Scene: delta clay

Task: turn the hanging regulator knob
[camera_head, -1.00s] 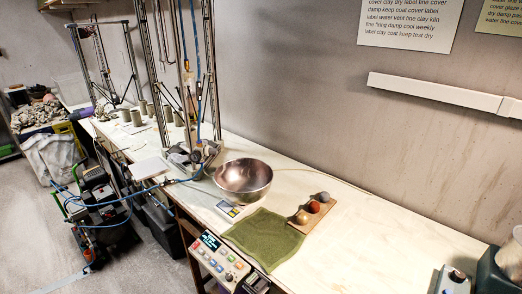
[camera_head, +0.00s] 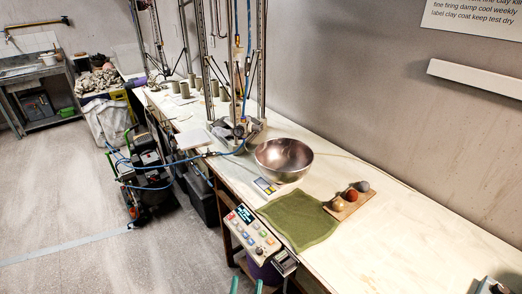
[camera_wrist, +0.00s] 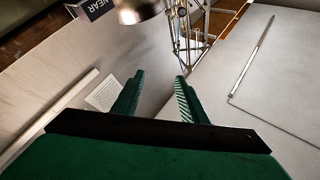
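In the head view, a small brass-and-white fitting (camera_head: 238,44) hangs on a blue line inside the metal frame on the workbench. It may be the hanging regulator, but its knob is too small to make out. My gripper (camera_wrist: 159,78) is open and empty in the wrist view, its two green fingers apart. Two green tips, which look like its fingers, show at the bottom edge of the head view (camera_head: 246,286), far from the fitting.
The long workbench (camera_head: 375,235) holds a steel bowl (camera_head: 284,158), a green cloth (camera_head: 300,220) and a board with three balls (camera_head: 351,199). A control panel (camera_head: 251,232) sits at its front edge. A wheeled machine (camera_head: 146,182) with blue hoses stands beside it. Floor at left is clear.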

